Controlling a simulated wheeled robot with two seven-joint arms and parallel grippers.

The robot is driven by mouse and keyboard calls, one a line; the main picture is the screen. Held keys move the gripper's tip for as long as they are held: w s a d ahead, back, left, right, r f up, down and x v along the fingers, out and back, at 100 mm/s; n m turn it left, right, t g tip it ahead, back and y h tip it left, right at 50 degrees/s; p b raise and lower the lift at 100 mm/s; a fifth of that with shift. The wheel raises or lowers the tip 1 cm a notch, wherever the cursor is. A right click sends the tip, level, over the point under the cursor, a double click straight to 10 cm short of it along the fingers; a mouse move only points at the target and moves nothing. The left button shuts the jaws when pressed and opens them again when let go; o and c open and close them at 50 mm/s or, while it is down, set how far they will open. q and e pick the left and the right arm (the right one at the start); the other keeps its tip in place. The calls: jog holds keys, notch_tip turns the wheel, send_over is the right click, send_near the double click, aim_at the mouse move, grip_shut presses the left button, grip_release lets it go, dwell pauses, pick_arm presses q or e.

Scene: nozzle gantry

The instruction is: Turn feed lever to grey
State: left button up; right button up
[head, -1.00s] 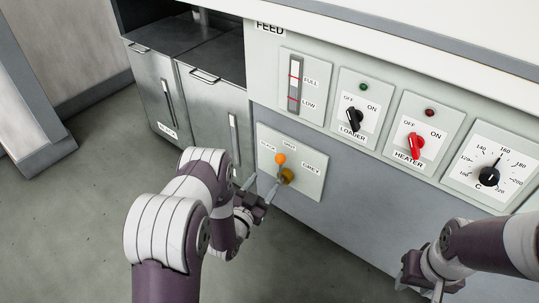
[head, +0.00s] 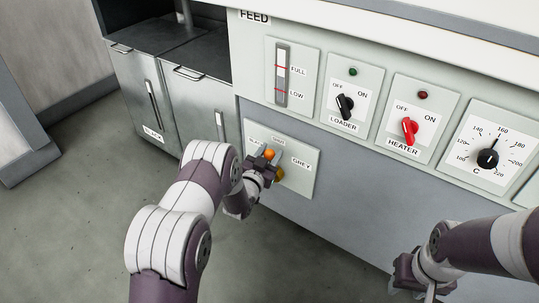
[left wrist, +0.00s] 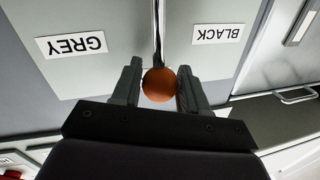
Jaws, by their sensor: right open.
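The feed lever has an orange ball knob (head: 269,154) and stands upright at the middle of its pale plate (head: 301,183). The knob points towards the middle label, between BLACK at left and GREY at right. My left gripper (head: 266,158) has a finger on each side of the knob; the left wrist view shows the orange ball (left wrist: 159,86) between the two fingers. Whether both fingers press on it I cannot tell. The lever's thin stem (left wrist: 158,35) runs away from the ball. My right gripper (head: 408,280) is open and empty, low at the right.
Right of the lever plate are the black loader knob (head: 345,105), the red heater knob (head: 409,131) and the temperature dial (head: 488,158). A level gauge (head: 282,75) is above. Metal bins (head: 140,95) stand at left. Floor in front is clear.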

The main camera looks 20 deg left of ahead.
pick_arm(q)
grip_shut()
jog(key=shift+s+d+f+m+t, duration=0.1)
jog(key=shift+s+d+m, duration=0.1)
jog(key=shift+d+m, duration=0.35)
jog(key=shift+s+d+f+m+t, duration=0.1)
jog(key=shift+s+d+f+m, duration=0.1)
jog(key=shift+d+m, duration=0.4)
jog(key=shift+s+d+f+m+t, duration=0.1)
jog(key=shift+s+d+m, duration=0.1)
jog(key=shift+d+m, duration=0.35)
jog(key=shift+s+d+f+m+b, duration=0.2)
jog(key=shift+d+m+b, duration=0.1)
jog(key=shift+d+m, duration=0.25)
jog(key=shift+s+d+f+m+b, duration=0.15)
jog(key=shift+d+f+m+b, duration=0.15)
jog(key=shift+m, duration=0.35)
jog(key=shift+s+d+f+m+t+h+b, duration=0.2)
jog(key=shift+d+f+m+h, duration=0.1)
jog(key=shift+d+m, duration=0.3)
jog(key=shift+s+d+f+m+t+h+b, duration=0.15)
jog(key=shift+d+f+m+h, duration=0.15)
jog(key=shift+m, duration=0.4)
jog(key=shift+d, duration=0.1)
jog(key=shift+o, duration=2.4)
grip_release()
jog(key=shift+r, duration=0.1)
